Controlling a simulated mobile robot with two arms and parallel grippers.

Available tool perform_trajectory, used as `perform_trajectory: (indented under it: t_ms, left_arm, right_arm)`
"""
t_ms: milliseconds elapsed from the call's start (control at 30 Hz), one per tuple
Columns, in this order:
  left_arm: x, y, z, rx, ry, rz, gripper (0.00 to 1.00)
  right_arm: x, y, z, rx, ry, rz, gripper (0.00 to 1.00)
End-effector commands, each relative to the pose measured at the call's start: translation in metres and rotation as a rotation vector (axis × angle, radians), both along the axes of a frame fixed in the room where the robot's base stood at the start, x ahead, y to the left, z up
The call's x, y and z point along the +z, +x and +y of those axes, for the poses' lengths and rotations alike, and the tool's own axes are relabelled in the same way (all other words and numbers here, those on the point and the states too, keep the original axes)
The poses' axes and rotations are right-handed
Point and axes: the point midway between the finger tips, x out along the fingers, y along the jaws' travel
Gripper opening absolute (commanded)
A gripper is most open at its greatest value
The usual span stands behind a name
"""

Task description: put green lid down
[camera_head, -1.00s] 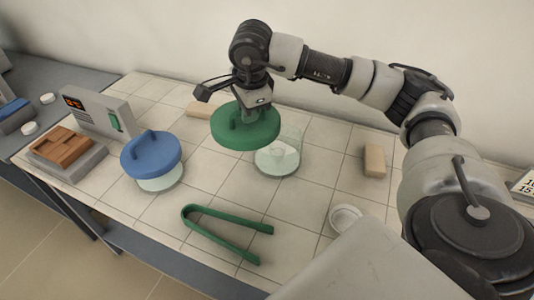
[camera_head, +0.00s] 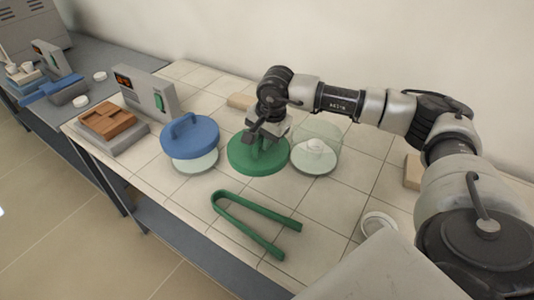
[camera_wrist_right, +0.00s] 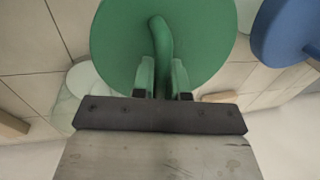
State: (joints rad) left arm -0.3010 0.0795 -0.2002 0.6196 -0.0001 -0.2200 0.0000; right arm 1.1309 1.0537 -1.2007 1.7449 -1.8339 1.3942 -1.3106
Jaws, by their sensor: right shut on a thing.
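The green lid (camera_head: 256,160) is at or just above the tiled table, between the blue-lidded jar and the open glass jar; I cannot tell whether it touches the table. My right gripper (camera_head: 266,140) is above it, shut on its handle. In the right wrist view the fingers (camera_wrist_right: 162,82) clasp the curved handle of the green lid (camera_wrist_right: 205,40). The open glass jar (camera_head: 316,150) stands just right of the lid with white contents inside. My left gripper is not in view.
The blue-lidded jar (camera_head: 190,140) stands left of the green lid. Green tongs (camera_head: 250,222) lie in front. A small white dish (camera_head: 378,224) is at front right. Beige blocks lie behind (camera_head: 240,101) and at right (camera_head: 412,172). A grey device (camera_head: 148,92) stands at left.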

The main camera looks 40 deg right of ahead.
Motion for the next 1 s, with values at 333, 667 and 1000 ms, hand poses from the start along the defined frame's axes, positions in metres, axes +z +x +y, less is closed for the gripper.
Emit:
perform_trajectory:
  t_ms: [333,667,1000]
  left_arm:
    - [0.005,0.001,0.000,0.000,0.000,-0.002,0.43]
    - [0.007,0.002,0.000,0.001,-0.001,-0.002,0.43]
    - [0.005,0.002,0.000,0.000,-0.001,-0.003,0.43]
  right_arm:
    - [-0.039,0.000,0.000,-0.002,0.000,0.003,0.00]
    - [-0.072,0.001,0.000,-0.001,0.000,-0.002,0.00]
    - [-0.075,0.000,0.000,-0.001,0.000,-0.001,0.20]
